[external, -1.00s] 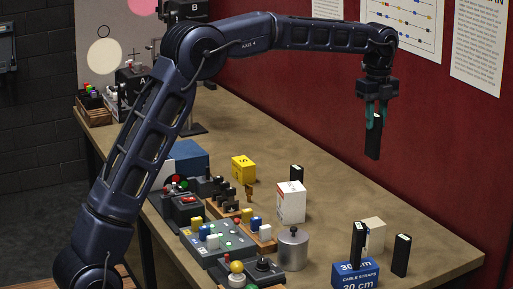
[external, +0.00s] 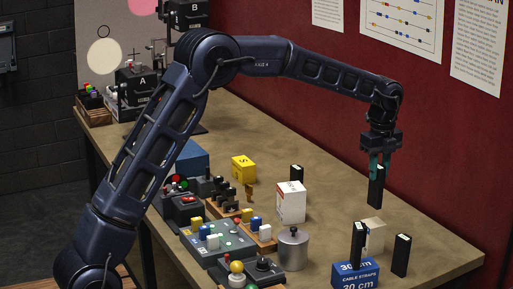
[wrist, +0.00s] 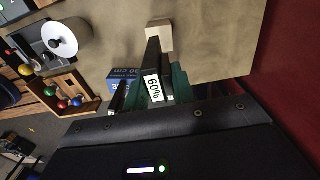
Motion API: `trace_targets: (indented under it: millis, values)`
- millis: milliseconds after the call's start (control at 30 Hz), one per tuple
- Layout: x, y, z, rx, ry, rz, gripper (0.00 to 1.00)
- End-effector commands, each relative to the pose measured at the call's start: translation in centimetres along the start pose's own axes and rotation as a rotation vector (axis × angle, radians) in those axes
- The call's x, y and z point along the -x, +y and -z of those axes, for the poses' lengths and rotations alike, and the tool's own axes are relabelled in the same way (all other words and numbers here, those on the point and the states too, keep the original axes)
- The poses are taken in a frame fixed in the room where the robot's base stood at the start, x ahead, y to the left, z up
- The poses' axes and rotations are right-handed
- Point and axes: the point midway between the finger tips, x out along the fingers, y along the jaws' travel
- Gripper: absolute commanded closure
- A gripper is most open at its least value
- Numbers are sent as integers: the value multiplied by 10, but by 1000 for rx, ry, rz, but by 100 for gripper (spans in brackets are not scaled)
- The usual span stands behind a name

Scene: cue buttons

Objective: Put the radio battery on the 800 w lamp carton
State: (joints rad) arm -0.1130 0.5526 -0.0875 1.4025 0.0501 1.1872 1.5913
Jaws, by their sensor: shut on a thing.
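My gripper (external: 377,163) is shut on a black battery (external: 376,189) and holds it upright above the table at the right. In the wrist view the held battery (wrist: 153,88) has a white label reading 60%. A white carton with red print (external: 291,203) stands mid-table, left of my gripper; its print is too small to read. A plain beige block (external: 374,234) stands below my gripper, and also shows in the wrist view (wrist: 159,36).
A metal canister (external: 293,250) and control boxes (external: 215,242) with coloured knobs crowd the table's left side. A yellow carton (external: 243,169) stands farther back. The red wall (external: 420,170) runs close along the right. The table's back right strip is mostly clear.

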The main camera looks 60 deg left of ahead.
Motion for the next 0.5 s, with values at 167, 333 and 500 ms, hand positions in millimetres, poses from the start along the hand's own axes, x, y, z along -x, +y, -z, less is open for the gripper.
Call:
trace_targets:
  millis: [167, 333, 500]
  values:
    - [-9, 0, 0, 0, 0, -1, 100]
    - [-28, 0, 0, 0, 0, -3, 100]
    - [-47, 0, 0, 0, 0, -1, 100]
